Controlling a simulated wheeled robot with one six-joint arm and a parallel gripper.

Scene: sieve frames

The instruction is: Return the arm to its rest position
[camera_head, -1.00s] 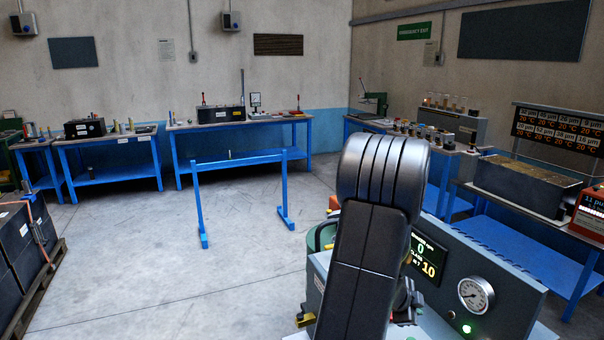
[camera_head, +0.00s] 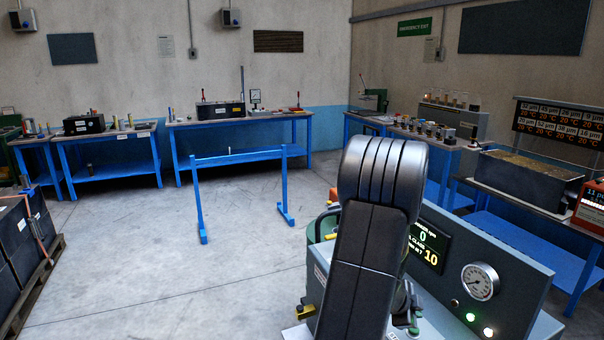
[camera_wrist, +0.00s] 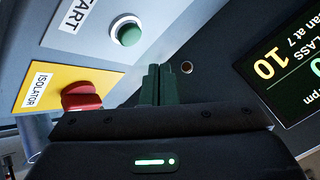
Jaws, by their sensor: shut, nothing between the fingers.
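My gripper (camera_wrist: 158,86) is shut and empty in the wrist view, its dark green fingers together in front of a grey machine panel. The green START button (camera_wrist: 127,34) is just left of and above the fingertips. The red isolator knob (camera_wrist: 82,96) on its yellow plate is left of the fingers. I cannot tell how near the fingertips are to the panel. In the head view my black arm stands bent in front of the machine (camera_head: 520,300) and hides part of it. The gripper there is mostly hidden behind the arm.
The machine's display (camera_head: 427,247) reads 0 and 10, with a gauge (camera_head: 480,282) beside it. A blue bench (camera_head: 535,250) stands right of the machine. A blue floor frame (camera_head: 240,156) stands ahead, with clear floor around it. A loaded pallet (camera_head: 30,300) is at left.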

